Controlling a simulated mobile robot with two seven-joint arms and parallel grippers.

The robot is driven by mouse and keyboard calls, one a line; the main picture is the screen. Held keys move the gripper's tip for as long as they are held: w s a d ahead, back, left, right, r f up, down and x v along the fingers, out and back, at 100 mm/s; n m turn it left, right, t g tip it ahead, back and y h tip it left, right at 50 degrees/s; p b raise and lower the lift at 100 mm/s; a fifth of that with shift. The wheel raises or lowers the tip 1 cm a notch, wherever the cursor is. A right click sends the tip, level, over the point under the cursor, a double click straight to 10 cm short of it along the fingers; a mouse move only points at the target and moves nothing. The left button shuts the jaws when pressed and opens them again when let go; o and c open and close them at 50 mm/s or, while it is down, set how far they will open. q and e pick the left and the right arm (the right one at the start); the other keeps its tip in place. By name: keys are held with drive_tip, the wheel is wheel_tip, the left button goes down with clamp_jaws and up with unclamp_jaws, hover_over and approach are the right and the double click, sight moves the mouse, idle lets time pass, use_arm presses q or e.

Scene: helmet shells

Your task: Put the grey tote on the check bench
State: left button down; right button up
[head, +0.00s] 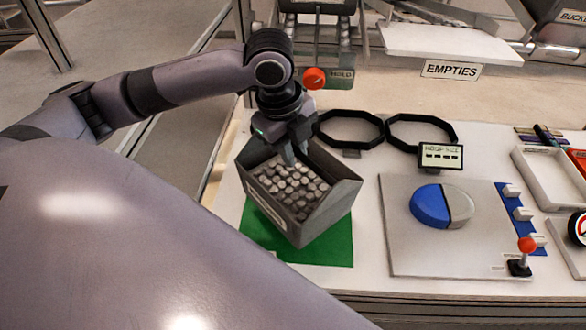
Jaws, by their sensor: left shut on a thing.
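The grey tote (325,207) is an open box holding several small rounded grey pieces. It is over the green mat (335,250) on the white bench (360,190), turned at an angle to the mat. I cannot tell whether its base touches the mat or hangs slightly above it. My left gripper (292,158) comes down from above at the tote's back wall and is shut on it. The fingertips are partly lost against the tote and its contents. My right gripper is not in view.
Two black octagonal rings (420,118) lie behind the tote. To the right are a grey panel with a blue and grey disc (430,205), a red-knobbed lever (526,246) and a white tray (548,178). A shelf marked EMPTIES (450,45) stands behind.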

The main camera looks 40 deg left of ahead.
use_arm(q)
hover_over(293, 195)
drive_tip(key=shift+s+x, duration=0.2)
drive_tip(key=shift+x, duration=0.7)
drive_tip(key=shift+s+x, duration=0.15)
drive_tip(key=shift+x, duration=0.75)
drive_tip(key=shift+s+x, duration=0.2)
drive_tip(key=shift+x, duration=0.7)
drive_tip(key=shift+a+f, duration=0.15)
drive_tip(key=shift+f, duration=0.05)
drive_tip(key=c, duration=1.1)
unclamp_jaws()
drive_tip(key=shift+o, duration=0.2)
drive_tip(key=v, duration=1.2)
